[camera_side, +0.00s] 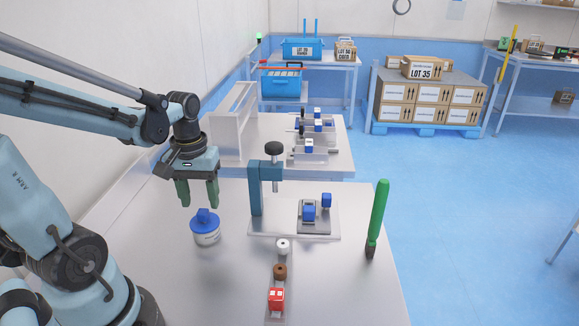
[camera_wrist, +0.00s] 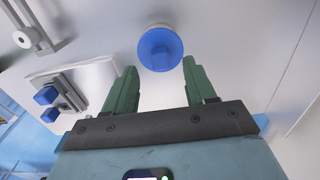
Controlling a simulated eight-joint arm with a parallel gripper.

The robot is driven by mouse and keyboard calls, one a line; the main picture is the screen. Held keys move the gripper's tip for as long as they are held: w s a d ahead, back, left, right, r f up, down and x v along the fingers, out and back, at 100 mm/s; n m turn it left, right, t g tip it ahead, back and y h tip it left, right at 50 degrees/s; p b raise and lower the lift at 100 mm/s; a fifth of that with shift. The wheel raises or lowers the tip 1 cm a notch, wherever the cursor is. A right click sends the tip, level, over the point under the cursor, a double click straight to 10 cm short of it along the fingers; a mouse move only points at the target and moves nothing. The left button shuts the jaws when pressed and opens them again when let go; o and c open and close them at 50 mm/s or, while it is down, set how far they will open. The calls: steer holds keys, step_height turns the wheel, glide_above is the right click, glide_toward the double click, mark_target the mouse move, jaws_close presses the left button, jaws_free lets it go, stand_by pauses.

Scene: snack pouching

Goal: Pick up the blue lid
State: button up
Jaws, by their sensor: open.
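The blue lid (camera_side: 204,222) has a raised blue knob and sits on a whitish round container (camera_side: 207,238) on the table. The blue lid also shows in the wrist view (camera_wrist: 160,48), a little beyond the fingertips and between their lines. My gripper (camera_side: 199,203) is open and empty, with green fingers pointing down just above the lid. In the wrist view my gripper (camera_wrist: 160,75) shows its two fingers spread apart. I see no contact between the fingers and the lid.
A blue press stand (camera_side: 256,190) with blue blocks on its plate (camera_side: 262,228) stands right of the lid. A narrow rail holds a white ring (camera_side: 283,246), a brown ring (camera_side: 280,271) and a red block (camera_side: 276,298). A green-handled brush (camera_side: 377,220) stands at the right.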

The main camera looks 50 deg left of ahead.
mark_target(202, 211)
steer(key=shift+f, duration=1.8)
jaws_close()
